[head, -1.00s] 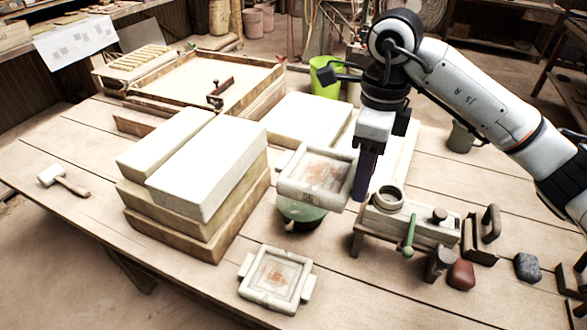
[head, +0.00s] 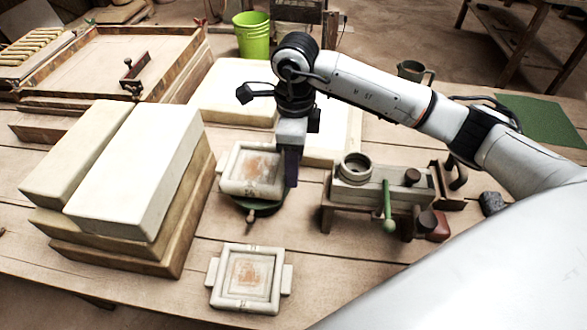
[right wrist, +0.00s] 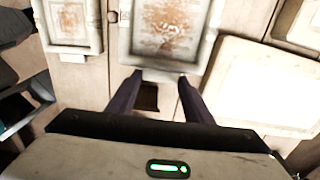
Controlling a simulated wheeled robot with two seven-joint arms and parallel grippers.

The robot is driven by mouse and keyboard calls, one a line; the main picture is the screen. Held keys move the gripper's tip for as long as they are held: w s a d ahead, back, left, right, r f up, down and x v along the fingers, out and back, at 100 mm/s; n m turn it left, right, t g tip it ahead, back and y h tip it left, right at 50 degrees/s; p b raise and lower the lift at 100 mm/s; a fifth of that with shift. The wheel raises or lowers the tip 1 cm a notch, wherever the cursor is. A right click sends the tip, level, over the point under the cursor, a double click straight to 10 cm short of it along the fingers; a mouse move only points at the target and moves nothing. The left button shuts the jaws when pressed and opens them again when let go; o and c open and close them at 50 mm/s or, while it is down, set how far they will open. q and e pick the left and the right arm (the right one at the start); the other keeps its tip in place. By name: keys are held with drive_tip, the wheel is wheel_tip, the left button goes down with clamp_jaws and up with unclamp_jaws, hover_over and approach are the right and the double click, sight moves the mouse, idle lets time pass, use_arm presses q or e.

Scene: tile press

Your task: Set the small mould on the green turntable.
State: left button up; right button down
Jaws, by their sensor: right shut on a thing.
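Two cream square moulds with rust-brown patterned faces are in view; which is smaller is hard to judge. One mould (head: 255,167) is in my right gripper (head: 290,178), over the green turntable (head: 262,209). It covers most of the turntable; I cannot tell whether they touch. In the right wrist view the dark fingers (right wrist: 153,84) are at the near edge of this mould (right wrist: 168,28). The other mould (head: 248,278), with side lugs, lies flat on the table in front; it also shows in the right wrist view (right wrist: 69,22). My left gripper is not in view.
Stacked pale slabs (head: 140,180) stand close left of the turntable. A press-like bench (head: 365,193) with a ring and green-handled lever stands at right. A pale slab (head: 235,95) lies behind. Bare table lies around the front mould.

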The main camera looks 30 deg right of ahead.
drive_tip(key=shift+f, duration=1.35)
drive_tip(key=shift+f, duration=0.1)
drive_tip(key=c, duration=0.9)
unclamp_jaws()
wheel_tip(320, 180, up, 12)
drive_tip(key=shift+b, duration=0.45)
